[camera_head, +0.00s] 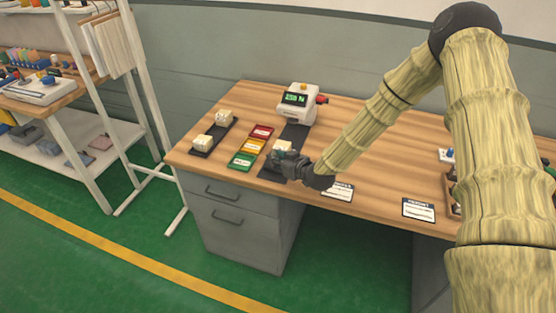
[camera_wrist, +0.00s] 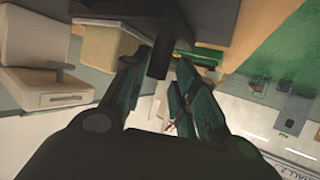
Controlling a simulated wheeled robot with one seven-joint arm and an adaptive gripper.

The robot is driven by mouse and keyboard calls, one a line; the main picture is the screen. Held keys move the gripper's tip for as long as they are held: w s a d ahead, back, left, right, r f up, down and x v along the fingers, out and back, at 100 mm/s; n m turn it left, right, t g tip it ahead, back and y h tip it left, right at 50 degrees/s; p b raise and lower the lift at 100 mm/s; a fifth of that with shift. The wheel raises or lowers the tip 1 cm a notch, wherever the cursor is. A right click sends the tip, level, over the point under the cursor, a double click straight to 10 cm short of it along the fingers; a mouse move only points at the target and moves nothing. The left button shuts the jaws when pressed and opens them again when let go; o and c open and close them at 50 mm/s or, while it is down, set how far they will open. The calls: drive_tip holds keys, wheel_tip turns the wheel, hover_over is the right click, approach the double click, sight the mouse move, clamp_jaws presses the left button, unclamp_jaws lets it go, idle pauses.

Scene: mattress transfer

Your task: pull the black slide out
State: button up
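The black slide (camera_head: 295,137) runs across the wooden table from the white machine (camera_head: 298,103) toward the front edge. A cream block (camera_head: 282,147) rests on it near its front part. My gripper (camera_head: 284,161) is low at the slide's front end, beside the block, and partly covers both. In the wrist view a dark post (camera_wrist: 159,61), seemingly the slide's handle, stands between my two fingertips (camera_wrist: 163,65). The fingers are apart, with a small gap seen at the right finger. I cannot tell whether the left finger touches the post.
Red (camera_head: 261,132), yellow (camera_head: 253,146) and green (camera_head: 242,160) trays lie left of the slide. A black strip (camera_head: 226,130) with cream blocks is further left. Label cards (camera_head: 418,209) lie near the front edge. A white shelf (camera_head: 150,90) stands left.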

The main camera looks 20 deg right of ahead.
drive_tip(key=v, duration=1.2)
drive_tip(key=s+a+f+m+g+h, duration=0.25)
drive_tip(key=s+f+g, duration=0.45)
drive_tip(key=s+f, duration=1.2)
drive_tip(key=s+f+m+g+h, duration=0.1)
drive_tip(key=s+f+g, duration=0.1)
drive_tip(key=s, duration=0.9)
drive_tip(key=s+d+f+m+g+h, duration=0.1)
drive_tip(key=s+f+g, duration=0.2)
drive_tip(key=s, duration=0.8)
drive_tip(key=shift+s+f, duration=0.2)
drive_tip(key=shift+f, duration=0.65)
drive_tip(key=shift+h, duration=0.25)
drive_tip(key=shift+d+m, duration=0.15)
drive_tip(key=shift+m, duration=0.1)
